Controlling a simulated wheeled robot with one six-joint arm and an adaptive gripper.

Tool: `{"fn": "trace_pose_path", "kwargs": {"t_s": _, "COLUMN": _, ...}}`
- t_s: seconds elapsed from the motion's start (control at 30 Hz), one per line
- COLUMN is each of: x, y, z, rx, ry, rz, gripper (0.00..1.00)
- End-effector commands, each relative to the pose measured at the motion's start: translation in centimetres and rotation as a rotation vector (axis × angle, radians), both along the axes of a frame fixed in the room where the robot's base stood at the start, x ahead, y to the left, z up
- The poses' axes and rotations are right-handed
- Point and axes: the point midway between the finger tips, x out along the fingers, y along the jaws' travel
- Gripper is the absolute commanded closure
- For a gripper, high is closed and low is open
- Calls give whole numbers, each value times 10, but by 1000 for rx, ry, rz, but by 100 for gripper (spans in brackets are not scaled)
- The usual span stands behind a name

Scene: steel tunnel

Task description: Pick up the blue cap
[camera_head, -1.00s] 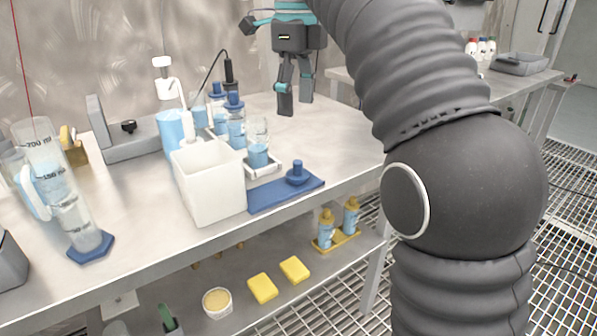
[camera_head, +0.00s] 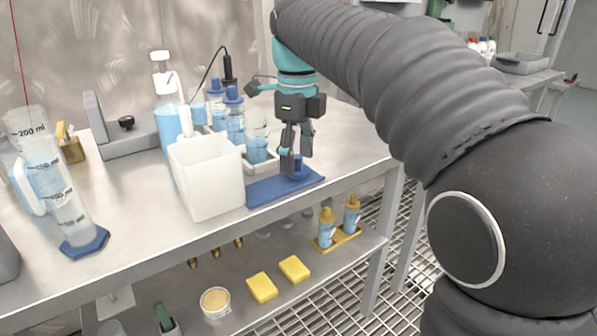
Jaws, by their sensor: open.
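The blue cap (camera_head: 298,173) stands on a flat blue mat (camera_head: 262,194) near the front edge of the steel bench. My gripper (camera_head: 295,166) is open and points down, right at the cap in the picture. Its fingers partly hide the cap's upper part. I cannot tell whether the fingers are around the cap or just in front of or behind it.
A white box (camera_head: 208,180) stands left of the mat. Behind it is a tray with blue-capped bottles (camera_head: 235,118) and an open glass (camera_head: 257,142) of blue liquid. A tall measuring cylinder (camera_head: 62,190) stands at left. The bench right of the mat is clear.

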Motion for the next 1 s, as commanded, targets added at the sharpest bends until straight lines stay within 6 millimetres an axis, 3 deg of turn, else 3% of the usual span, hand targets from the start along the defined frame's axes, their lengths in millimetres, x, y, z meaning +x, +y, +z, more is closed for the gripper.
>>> {"fn": "trace_pose_path", "kwargs": {"t_s": 0.13, "x": 0, "y": 0, "z": -14, "rx": 0, "ry": 0, "rz": 0, "gripper": 36}}
{"fn": "trace_pose_path", "kwargs": {"t_s": 0.4, "x": 0, "y": 0, "z": -16, "rx": 1, "ry": 0, "rz": 0, "gripper": 36}}
{"fn": "trace_pose_path", "kwargs": {"t_s": 0.53, "x": 0, "y": 0, "z": -16, "rx": 0, "ry": 0, "rz": 0, "gripper": 68}}
{"fn": "trace_pose_path", "kwargs": {"t_s": 0.57, "x": 0, "y": 0, "z": -16, "rx": 0, "ry": 0, "rz": 0, "gripper": 72}}
{"fn": "trace_pose_path", "kwargs": {"t_s": 1.0, "x": 0, "y": 0, "z": -12, "rx": 0, "ry": -1, "rz": 0, "gripper": 72}}
